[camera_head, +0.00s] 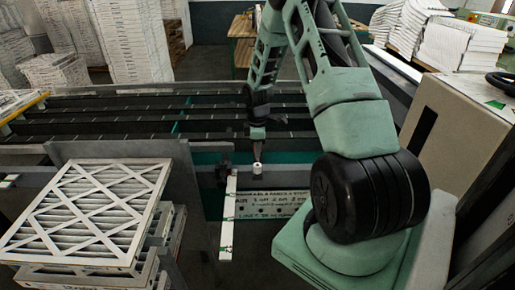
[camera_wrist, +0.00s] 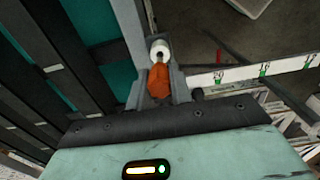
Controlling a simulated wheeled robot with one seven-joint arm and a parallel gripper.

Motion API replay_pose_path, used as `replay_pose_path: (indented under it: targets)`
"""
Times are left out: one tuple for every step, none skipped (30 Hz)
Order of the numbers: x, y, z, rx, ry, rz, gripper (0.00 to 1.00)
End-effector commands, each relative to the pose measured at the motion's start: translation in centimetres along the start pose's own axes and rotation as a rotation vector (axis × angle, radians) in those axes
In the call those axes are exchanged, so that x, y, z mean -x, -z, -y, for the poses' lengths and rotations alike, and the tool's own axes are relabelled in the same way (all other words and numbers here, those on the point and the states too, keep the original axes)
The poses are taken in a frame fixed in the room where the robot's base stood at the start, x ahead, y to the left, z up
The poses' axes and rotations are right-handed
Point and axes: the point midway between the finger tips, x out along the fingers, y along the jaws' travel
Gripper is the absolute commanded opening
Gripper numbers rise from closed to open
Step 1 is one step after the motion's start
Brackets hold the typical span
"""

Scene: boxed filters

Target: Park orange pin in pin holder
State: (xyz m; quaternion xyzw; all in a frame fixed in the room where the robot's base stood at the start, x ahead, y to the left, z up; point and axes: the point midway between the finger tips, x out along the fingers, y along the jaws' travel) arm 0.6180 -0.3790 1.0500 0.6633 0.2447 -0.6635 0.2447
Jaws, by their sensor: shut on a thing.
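The orange pin (camera_wrist: 159,82) is between the fingers of my gripper (camera_wrist: 159,92) in the wrist view, and the gripper is shut on it. A small white cylinder with a dark round centre, which looks like the pin holder (camera_wrist: 160,48), is just beyond the pin's end. In the head view my gripper (camera_head: 257,141) points down, directly above the white pin holder (camera_head: 256,169). I cannot tell whether the pin's lower end touches the holder or has entered it.
A white ruler strip with green marks (camera_head: 228,215) runs beside the holder. A lettered sign board (camera_head: 275,218) lies to its right. Boxed filters (camera_head: 90,215) are stacked at left. A dark roller conveyor (camera_head: 110,118) lies behind.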

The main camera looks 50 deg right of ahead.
Motion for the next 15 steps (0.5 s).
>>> replay_pose_path:
  targets:
    - [0.0,0.0,-0.02,0.0,0.0,0.0,0.0]
    - [0.0,0.0,-0.02,0.0,0.0,0.0,0.0]
    - [0.0,0.01,-0.02,0.0,0.0,0.0,0.0]
    - [0.0,0.01,-0.02,0.0,0.0,0.0,0.0]
    - [-0.01,0.01,-0.02,0.0,0.0,0.0,0.0]
    - [-0.03,0.01,-0.01,0.0,0.0,0.0,0.0]
    - [-0.06,0.01,-0.01,0.0,0.0,0.0,0.0]
    - [-0.1,0.01,-0.01,0.0,0.0,0.0,0.0]
    - [-0.16,0.01,-0.01,0.0,0.0,0.0,0.0]
    - [-0.22,0.01,-0.01,0.0,0.0,0.0,0.0]
    - [-0.29,0.0,-0.01,0.0,0.0,0.0,0.0]
    - [-0.39,0.01,-0.01,0.0,0.0,0.0,0.0]
    - [-0.46,0.01,-0.01,0.0,0.0,0.0,0.0]
    - [-0.54,0.01,-0.01,0.0,0.0,0.0,0.0]
    - [-0.64,0.01,-0.01,0.0,0.0,0.0,0.0]
